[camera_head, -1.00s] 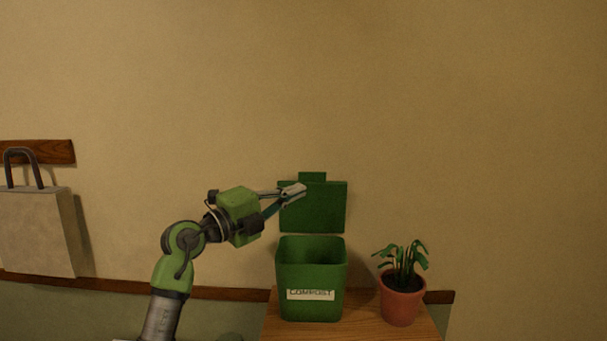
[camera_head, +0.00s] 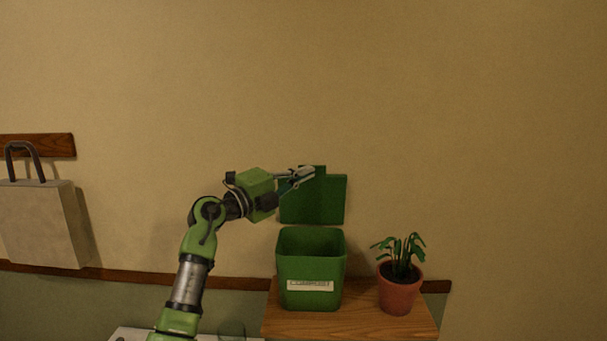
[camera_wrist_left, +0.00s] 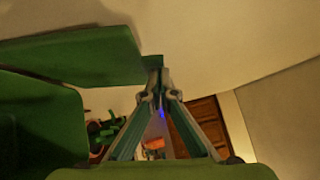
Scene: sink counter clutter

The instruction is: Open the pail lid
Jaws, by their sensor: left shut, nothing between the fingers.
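The green compost pail (camera_head: 310,266) stands on a wooden shelf, with a white label on its front. Its lid (camera_head: 326,203) stands upright behind the opening, swung up against the wall side, so the pail's mouth is open. My left gripper (camera_head: 306,174) is shut and empty, in front of the lid's upper left part near its tab. In the left wrist view the closed fingertips (camera_wrist_left: 163,72) are next to the lid's tab (camera_wrist_left: 152,66); I cannot tell whether they touch. The lid (camera_wrist_left: 85,55) also shows there at upper left. My right gripper is not in view.
A potted plant (camera_head: 399,285) stands right of the pail on the wooden shelf (camera_head: 355,324). A pale bag (camera_head: 38,222) hangs on the wall at the left. The air above and right of the lid is free.

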